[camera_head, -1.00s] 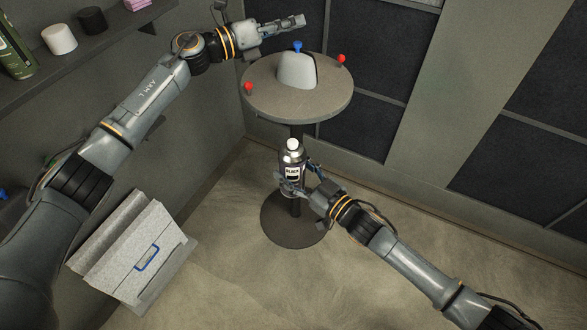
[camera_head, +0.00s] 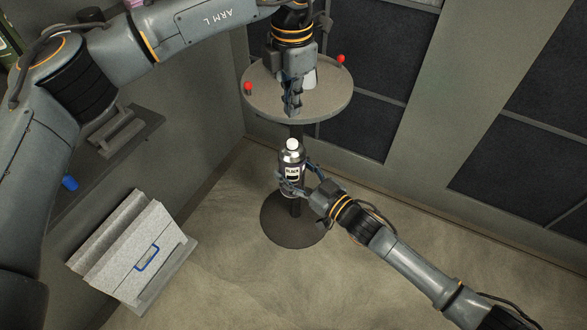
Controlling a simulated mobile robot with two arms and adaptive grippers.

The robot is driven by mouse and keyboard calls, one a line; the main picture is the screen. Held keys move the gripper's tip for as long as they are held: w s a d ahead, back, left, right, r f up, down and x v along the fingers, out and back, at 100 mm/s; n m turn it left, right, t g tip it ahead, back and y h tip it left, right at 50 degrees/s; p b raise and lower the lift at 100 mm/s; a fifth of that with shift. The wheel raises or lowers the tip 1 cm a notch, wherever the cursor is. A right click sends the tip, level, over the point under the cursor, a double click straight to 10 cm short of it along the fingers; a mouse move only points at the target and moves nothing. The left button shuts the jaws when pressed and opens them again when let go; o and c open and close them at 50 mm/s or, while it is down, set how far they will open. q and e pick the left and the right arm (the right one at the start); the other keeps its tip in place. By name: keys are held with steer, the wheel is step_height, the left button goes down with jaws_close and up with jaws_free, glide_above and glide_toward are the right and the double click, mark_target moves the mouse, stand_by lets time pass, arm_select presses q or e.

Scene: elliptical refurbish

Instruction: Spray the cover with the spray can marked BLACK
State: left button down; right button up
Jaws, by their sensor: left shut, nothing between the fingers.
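The spray can (camera_head: 291,170) is dark with a white cap and a label reading BLACK. It is upright in my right gripper (camera_head: 290,186), which is closed around its lower part, in front of the table's post. The light grey cover (camera_head: 310,78) sits on the round table (camera_head: 330,98), mostly hidden behind my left gripper. My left gripper (camera_head: 291,112) is shut and empty. It points down in front of the table, above the can's white cap.
Two red knobs stand on the table, one at the left (camera_head: 248,88) and one at the right (camera_head: 341,59). A light box with a blue handle (camera_head: 147,258) is on the floor at left. A shelf (camera_head: 75,180) runs along the left wall. The floor at lower middle is clear.

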mark_target(292, 141)
arm_select(q)
steer(key=shift+f, duration=3.15)
steer(key=shift+f, duration=0.45)
steer(key=shift+f, duration=0.9)
steer(key=shift+r, duration=0.15)
steer(key=shift+r, duration=2.45)
steer(key=shift+r, duration=0.1)
step_height(292, 141, up, 12)
